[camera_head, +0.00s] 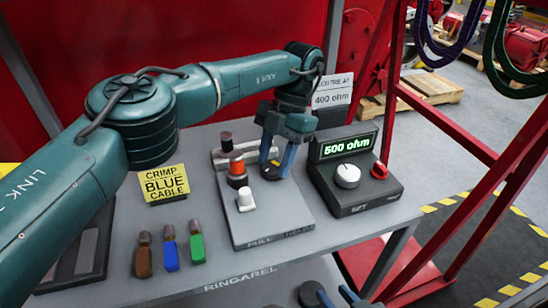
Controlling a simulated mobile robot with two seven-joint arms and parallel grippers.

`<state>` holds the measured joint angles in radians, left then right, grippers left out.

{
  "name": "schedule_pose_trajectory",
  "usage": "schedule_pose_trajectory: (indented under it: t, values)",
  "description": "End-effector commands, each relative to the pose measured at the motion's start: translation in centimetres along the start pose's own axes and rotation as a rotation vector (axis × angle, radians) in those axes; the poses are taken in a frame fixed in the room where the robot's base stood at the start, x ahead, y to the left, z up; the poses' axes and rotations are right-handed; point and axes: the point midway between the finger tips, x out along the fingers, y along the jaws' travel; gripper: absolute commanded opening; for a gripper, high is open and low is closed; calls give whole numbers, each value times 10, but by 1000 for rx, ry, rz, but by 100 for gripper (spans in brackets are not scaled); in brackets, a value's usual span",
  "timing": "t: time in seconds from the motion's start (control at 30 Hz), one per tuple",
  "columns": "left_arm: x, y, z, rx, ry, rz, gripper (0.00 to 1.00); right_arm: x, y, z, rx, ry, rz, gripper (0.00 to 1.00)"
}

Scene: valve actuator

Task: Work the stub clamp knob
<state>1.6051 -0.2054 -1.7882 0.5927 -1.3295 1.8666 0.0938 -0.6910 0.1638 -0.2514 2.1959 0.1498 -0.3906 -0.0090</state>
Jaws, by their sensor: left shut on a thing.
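My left gripper (275,172) reaches down over the back right of a grey panel (270,222) on the table. Its blue-grey fingers are shut on a small dark knob, mostly hidden between them. I cannot tell for sure that this is the stub clamp knob. Left of the fingers on the panel are an orange-red knob (237,164) on a dark base, a black knob (226,140) behind it, and a white knob (246,198) in front. Dark blue-grey parts at the bottom edge may be my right gripper (330,296); they are cut off.
A black meter box (352,198) reading "500 ohm", with a white dial and red knob, stands right of the panel. A yellow "CRIMP BLUE CABLE" sign (165,185) stands at left. Brown (144,256), blue (170,250) and green (196,244) pieces lie before it. A "400 ohm" sign (333,95) stands behind.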

Motion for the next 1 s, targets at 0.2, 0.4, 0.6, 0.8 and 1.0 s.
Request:
schedule_pose_trajectory:
  t: [0.2, 0.4, 0.6, 0.8, 1.0]
  values:
    - [-1, -2, 0, 163, -2, 70, 17, -1, 0, 1, 0, -1, 1, 36]
    - [0, -3, 0, 273, -3, 114, 17, -1, 0, 1, 0, -1, 1, 36]
    - [0, -3, 0, 339, -3, 140, 17, -1, 0, 1, 0, -1, 2, 36]
    - [0, -3, 0, 364, -3, 151, 17, -1, 0, 1, -1, -1, 2, 36]
    - [0, -4, 0, 368, -4, 153, 17, 0, 0, 0, -2, 2, 1, 36]
